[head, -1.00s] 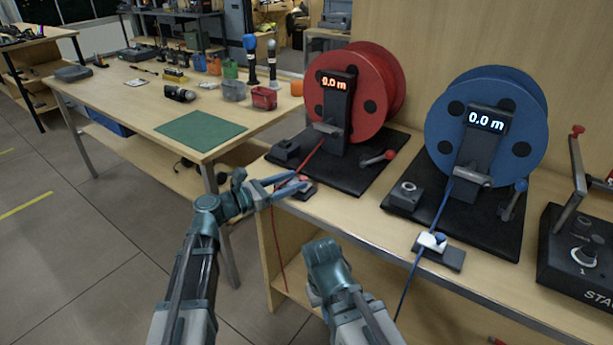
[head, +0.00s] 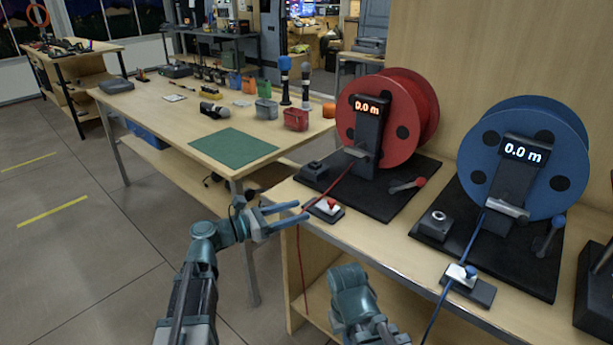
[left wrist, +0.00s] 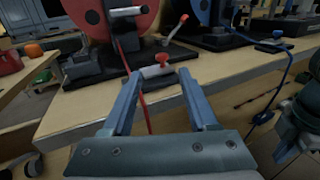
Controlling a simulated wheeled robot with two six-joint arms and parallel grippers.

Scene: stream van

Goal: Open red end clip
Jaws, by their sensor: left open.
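The red end clip (head: 326,208) is a small white block with a red knob on a dark base at the bench's front edge. The red cord (head: 339,188) runs from the red reel (head: 388,125) to it, then hangs down the bench front. My left gripper (head: 306,213) is open just left of the clip, its fingers pointing at it. In the left wrist view the clip (left wrist: 157,71) shows ahead, between and beyond the open fingertips (left wrist: 160,76). The clip's jaw state is too small to tell. My right arm shows at the bottom centre; its fingers are hidden.
A blue reel (head: 528,155) with a blue cord and its own clip (head: 466,279) stands to the right. A workbench with a green mat (head: 233,146), bins and tools is at the back left. The floor at left is clear.

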